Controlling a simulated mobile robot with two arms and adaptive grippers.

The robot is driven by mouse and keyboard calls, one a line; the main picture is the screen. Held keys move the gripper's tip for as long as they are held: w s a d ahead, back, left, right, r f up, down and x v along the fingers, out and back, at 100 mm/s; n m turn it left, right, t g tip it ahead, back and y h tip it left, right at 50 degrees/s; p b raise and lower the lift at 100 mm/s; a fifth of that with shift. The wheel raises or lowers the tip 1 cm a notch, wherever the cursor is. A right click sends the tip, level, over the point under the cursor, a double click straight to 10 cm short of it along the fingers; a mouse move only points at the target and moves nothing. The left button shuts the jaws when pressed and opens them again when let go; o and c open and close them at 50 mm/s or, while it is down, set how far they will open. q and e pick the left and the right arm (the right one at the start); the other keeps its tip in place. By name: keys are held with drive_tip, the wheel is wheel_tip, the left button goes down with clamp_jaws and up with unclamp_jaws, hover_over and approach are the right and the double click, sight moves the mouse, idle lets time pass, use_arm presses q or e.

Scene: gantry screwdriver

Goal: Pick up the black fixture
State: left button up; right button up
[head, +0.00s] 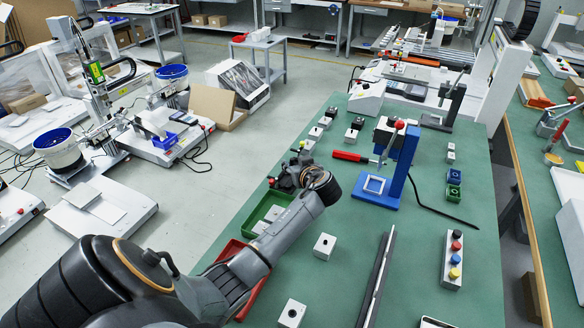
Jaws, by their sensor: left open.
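My left arm comes in from the lower left and reaches over the green table. My left gripper (287,175) is at its far end, dark and open, just left of the red-handled screwdriver. The arm's wrist partly hides the gripper and whatever lies beneath it. No single thing stands out clearly as the black fixture. Small black-topped blocks (357,123) stand beyond the gripper, and a dark stand (440,116) is at the back right of the table. My right gripper is not in view.
A blue press stand (408,165) is right of the red-handled screwdriver (350,156). A green bin (254,216) and a red bin (250,300) lie beside my arm. A long dark rail (376,280) and a button box (453,260) are nearer. Bare table separates them.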

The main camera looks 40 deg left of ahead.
sight(293, 162)
use_arm(q)
drive_tip(key=shift+x, duration=1.75)
clamp_jaws()
drive_tip(key=shift+w+r, duration=0.1)
